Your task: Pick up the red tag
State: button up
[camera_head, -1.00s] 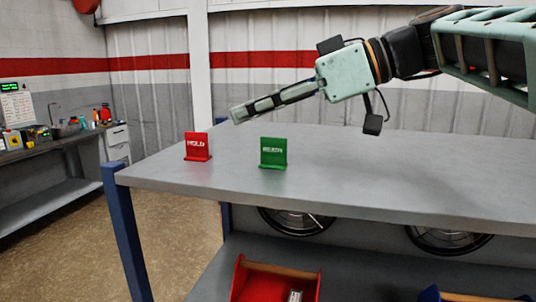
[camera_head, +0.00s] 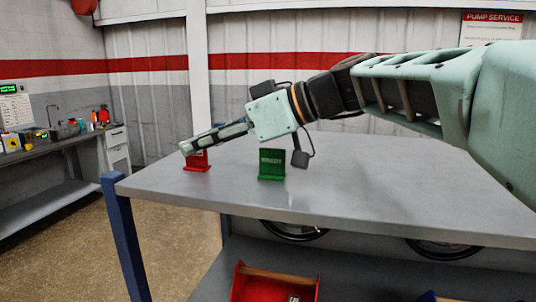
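The red tag (camera_head: 197,164) stands upright near the left end of the grey table (camera_head: 340,192). Its upper part is hidden behind my gripper's fingers. My gripper (camera_head: 184,148) reaches in from the right, its fingers pointing left and slightly down, and its tip overlaps the top of the red tag in the picture. I cannot tell whether it touches the tag. The fingers show side-on, so their opening is not clear. A green tag (camera_head: 271,164) stands upright to the right of the red one, below my gripper's body.
A red bin (camera_head: 272,284) sits on the shelf below the tabletop, with a blue bin (camera_head: 430,297) at the lower right. A blue table leg (camera_head: 125,240) stands at the left corner. The tabletop's right part is clear. A side counter (camera_head: 60,140) stands at far left.

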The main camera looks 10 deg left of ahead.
grip_shut()
notch_tip(320, 180, up, 9)
jog(key=shift+f, duration=0.15)
jog(key=shift+r+p, duration=0.3)
jog(key=shift+r, duration=0.35)
